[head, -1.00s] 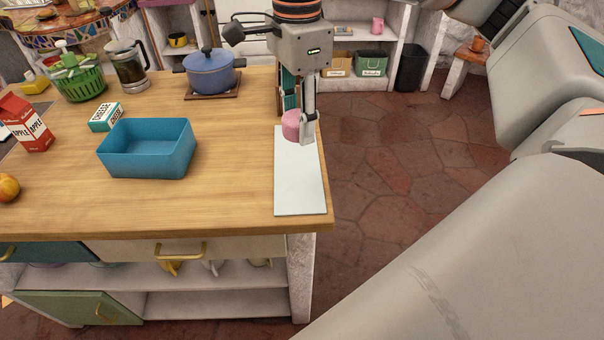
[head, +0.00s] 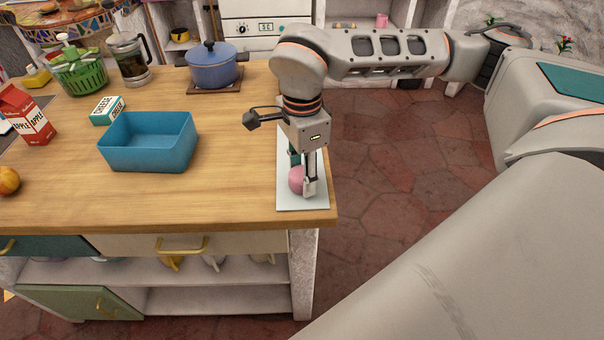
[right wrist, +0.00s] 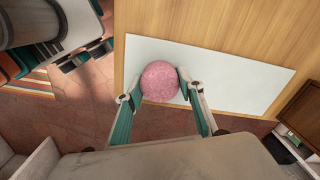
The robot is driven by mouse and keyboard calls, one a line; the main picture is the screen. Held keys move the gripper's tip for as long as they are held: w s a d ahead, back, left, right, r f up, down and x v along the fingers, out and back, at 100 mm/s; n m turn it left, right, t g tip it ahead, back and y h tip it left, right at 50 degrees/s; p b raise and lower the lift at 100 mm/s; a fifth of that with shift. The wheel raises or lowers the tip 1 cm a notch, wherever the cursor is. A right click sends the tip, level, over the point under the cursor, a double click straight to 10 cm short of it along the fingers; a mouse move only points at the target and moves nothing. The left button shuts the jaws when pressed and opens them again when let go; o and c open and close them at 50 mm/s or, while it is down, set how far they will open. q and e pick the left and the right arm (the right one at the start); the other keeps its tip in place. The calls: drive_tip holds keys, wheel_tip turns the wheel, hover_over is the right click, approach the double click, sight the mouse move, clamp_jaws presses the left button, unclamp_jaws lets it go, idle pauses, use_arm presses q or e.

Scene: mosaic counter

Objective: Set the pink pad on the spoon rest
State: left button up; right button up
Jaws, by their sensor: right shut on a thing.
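The pink pad (head: 296,180) is a thick round piece held between the fingers of my right gripper (head: 303,184). In the right wrist view the pad (right wrist: 160,82) sits between both fingertips of the gripper (right wrist: 160,87). Below it lies a flat white rectangular board (head: 302,203), which also shows in the right wrist view (right wrist: 235,80) and may be the spoon rest. The pad is over the board's near half in the head view; whether it touches the board I cannot tell. My left gripper is not in view.
The wooden counter (head: 235,190) ends just right of the board. A blue bin (head: 150,158), a cheese box (head: 107,110), a blue pot (head: 212,72), a green basket (head: 80,78) and an apple carton (head: 28,118) stand further left. The counter between bin and board is clear.

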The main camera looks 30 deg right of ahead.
sight(302, 173)
drive_tip(key=shift+f, duration=0.15)
drive_tip(key=o, duration=0.6)
drive_tip(key=shift+f, duration=0.1)
drive_tip(key=o, duration=0.4)
wheel_tip(302, 173, up, 12)
drive_tip(key=shift+r+p, duration=0.25)
drive_tip(key=shift+p, duration=0.1)
